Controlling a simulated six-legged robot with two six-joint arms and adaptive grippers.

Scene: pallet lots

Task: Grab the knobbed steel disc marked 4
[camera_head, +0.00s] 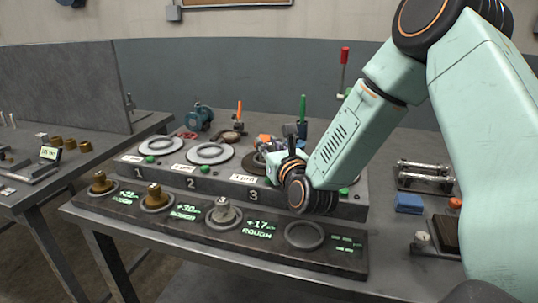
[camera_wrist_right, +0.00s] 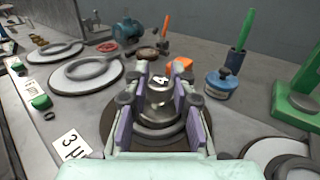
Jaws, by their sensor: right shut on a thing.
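The knobbed steel disc (camera_wrist_right: 158,104) shows in the right wrist view with a white label 4 on top of its knob. It sits over the dark round plate (camera_wrist_right: 112,118) at the station marked 3. My right gripper (camera_wrist_right: 161,80) comes down on it, with a purple-padded finger on each side of the knob, shut on it. In the head view my right gripper (camera_head: 285,168) is over station 3 and mostly hides the disc. I cannot tell whether the disc touches the plate. My left gripper is not in view.
Two pale round plates (camera_head: 210,153) lie at stations 1 and 2. In front, a dark ledge (camera_head: 340,261) bears several knobbed pieces and an empty ring (camera_head: 305,235) at its right end. Upright green (camera_head: 303,108) and orange (camera_head: 239,111) handles stand behind. A blue block (camera_head: 409,203) lies right.

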